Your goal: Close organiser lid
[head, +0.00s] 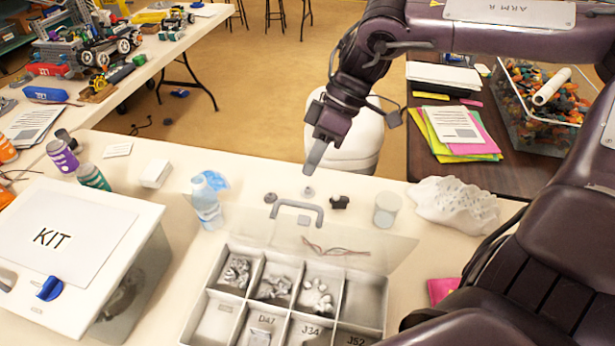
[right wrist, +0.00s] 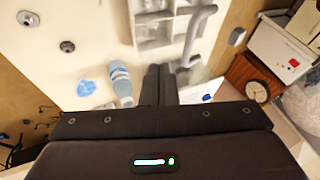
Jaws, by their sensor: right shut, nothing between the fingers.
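The organiser (head: 212,292) stands on the white table at the bottom of the head view, its compartments uncovered, several holding small grey parts. Its clear lid (head: 385,246) is raised at the far side, with a grey handle (head: 297,207) on its upper edge. My right gripper (head: 313,168) is shut and empty, above and beyond the handle, apart from it. In the right wrist view, the shut fingers (right wrist: 159,82) point towards the handle (right wrist: 196,35) and the organiser (right wrist: 152,30). My left gripper is not in view.
A water bottle (head: 207,205) stands left of the lid. A jar (head: 387,209), a crumpled white item (head: 455,205) and small dark parts (head: 339,202) lie behind or to the right. The white KIT box (head: 75,250) stands close on the left.

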